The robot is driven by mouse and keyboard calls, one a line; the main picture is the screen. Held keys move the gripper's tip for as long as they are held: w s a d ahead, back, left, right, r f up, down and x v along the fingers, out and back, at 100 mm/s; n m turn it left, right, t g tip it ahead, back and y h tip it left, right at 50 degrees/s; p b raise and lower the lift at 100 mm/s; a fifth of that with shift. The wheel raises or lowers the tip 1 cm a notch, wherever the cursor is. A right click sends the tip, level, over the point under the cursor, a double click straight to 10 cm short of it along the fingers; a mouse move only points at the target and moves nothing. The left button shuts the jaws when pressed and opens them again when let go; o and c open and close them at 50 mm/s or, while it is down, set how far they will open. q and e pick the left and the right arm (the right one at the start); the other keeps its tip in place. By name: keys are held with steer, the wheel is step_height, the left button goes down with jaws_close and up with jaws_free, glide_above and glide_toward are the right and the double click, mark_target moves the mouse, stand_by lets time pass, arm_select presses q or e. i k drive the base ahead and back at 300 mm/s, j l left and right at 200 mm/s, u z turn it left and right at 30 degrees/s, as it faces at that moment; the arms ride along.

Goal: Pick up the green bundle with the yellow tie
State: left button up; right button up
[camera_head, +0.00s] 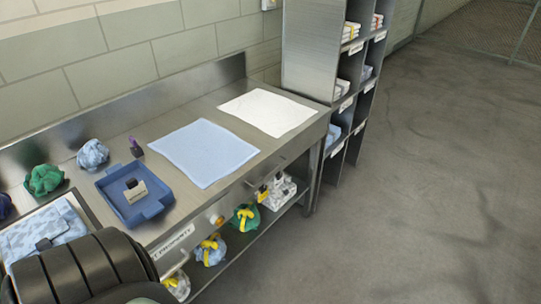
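A green bundle with a yellow tie (245,217) rests under the counter, on or just above the lower shelf. Beside it are a light blue bundle with a yellow tie (210,250) and a pale bundle with yellow (177,286), partly hidden. Another green bundle (44,180) sits on top of the counter at the left, with no yellow tie visible. Neither of my grippers is in view. A black ribbed part, apparently of my arm, covers the lower left corner.
The steel counter (180,128) holds a blue tray (135,195), a blue cloth (203,151), a white cloth (268,111) and a blue patterned bundle (92,154). A shelf unit (315,50) stands at its right end. The grey floor (420,190) at right is clear.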

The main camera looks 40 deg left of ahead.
mark_target(246, 218)
steer(key=i+l+u, duration=0.1)
steer(key=i+u, duration=0.2)
steer(key=i, duration=0.15)
steer(key=i+l+u, duration=0.15)
steer(key=i+u, duration=0.15)
steer(key=i, duration=0.15)
